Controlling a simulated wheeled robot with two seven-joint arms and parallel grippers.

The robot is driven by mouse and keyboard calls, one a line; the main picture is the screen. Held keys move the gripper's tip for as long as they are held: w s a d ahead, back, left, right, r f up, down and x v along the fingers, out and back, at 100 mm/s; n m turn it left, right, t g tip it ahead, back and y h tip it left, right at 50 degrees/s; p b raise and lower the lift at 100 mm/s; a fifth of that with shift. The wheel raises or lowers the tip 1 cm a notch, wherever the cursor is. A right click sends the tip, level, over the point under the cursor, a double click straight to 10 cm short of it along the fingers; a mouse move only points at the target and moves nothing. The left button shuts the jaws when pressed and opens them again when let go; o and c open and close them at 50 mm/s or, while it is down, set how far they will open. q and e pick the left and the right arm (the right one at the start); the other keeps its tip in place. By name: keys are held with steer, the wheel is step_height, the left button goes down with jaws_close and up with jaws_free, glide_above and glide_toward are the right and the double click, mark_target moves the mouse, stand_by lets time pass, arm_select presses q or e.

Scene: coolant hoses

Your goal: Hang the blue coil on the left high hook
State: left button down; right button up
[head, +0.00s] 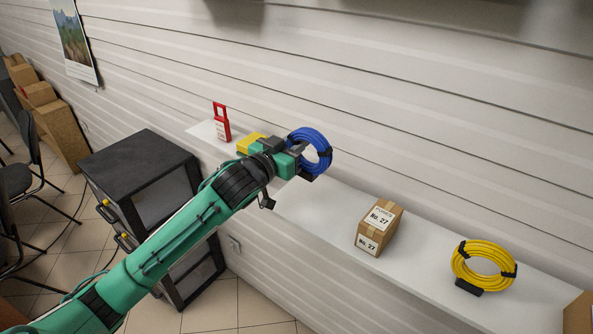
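The blue coil (323,151) is upright at the middle of the head view, in front of the white slatted wall, with dark straps around it. My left gripper (297,148) is at the coil's left side, and its dark fingers overlap the coil's rim. The arm hides part of this side, so I cannot tell whether the fingers are closed on it. I also cannot tell whether the coil touches the shelf (330,218) below it. My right gripper is not in view. No hook can be made out in this view.
A yellow coil (484,247) and a cardboard box (379,228) labelled No. 27 stand on the shelf to the right. A red tag-shaped object (222,124) and a yellow object (249,141) are left of the gripper. A black cabinet (139,154) stands lower left.

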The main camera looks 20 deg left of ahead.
arm_select(q)
step_height(320, 180, down, 8)
steer(key=shift+f+p, duration=0.1)
steer(key=shift+p, duration=1.1)
steer(key=shift+f, duration=0.45)
steer(key=c, duration=1.3)
jaws_free()
steer(key=shift+f, duration=0.1)
steer(key=shift+o, duration=0.2)
